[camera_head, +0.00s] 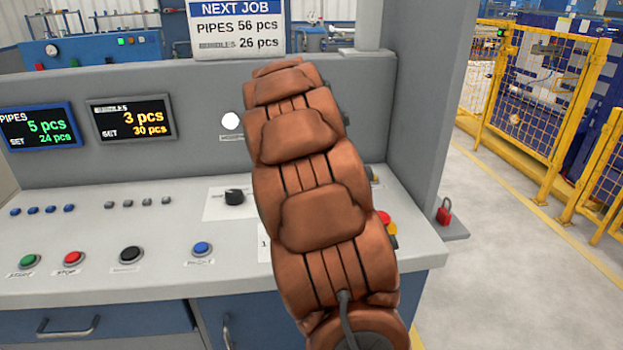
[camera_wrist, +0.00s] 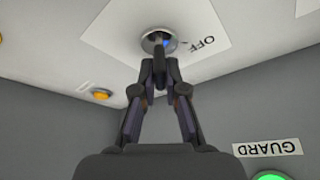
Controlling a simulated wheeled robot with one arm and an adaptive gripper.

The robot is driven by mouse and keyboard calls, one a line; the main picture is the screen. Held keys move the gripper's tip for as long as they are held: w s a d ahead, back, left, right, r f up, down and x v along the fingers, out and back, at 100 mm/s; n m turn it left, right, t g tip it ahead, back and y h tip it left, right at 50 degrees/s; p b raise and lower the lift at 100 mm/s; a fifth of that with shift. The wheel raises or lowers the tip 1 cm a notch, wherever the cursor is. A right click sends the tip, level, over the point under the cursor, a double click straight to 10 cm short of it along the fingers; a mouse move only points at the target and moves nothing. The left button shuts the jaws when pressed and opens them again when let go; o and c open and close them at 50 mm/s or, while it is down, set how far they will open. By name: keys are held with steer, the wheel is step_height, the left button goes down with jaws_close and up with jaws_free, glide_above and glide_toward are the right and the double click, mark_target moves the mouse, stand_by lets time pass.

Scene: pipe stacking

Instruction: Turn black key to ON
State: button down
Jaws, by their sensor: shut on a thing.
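In the wrist view, my gripper (camera_wrist: 160,78) is shut on the black key (camera_wrist: 159,53), with its fingertips together just below the round metal key switch (camera_wrist: 148,44). The key stands in the switch, and a small blue patch shows beside it. The switch sits on a white label plate (camera_wrist: 190,18) with the word OFF printed to its right. No ON mark can be read. In the head view, my brown-covered arm reaches over the console and hides my gripper and the key.
The grey console (camera_head: 120,290) carries a black knob (camera_head: 234,196), a blue button (camera_head: 202,249), a red button (camera_head: 73,258) and a partly hidden red emergency stop (camera_head: 383,217). A red padlock (camera_head: 445,213) hangs at the right. The wrist view shows a GUARD label (camera_wrist: 267,147) and green light (camera_wrist: 270,175).

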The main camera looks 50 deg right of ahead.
steer(key=shift+d+m+g, duration=0.1)
steer(key=shift+m+g, duration=0.2)
steer(key=shift+m, duration=0.3)
steer(key=shift+s, duration=0.1)
steer(key=c, duration=1.2)
jaws_free()
steer(key=v, duration=1.2)
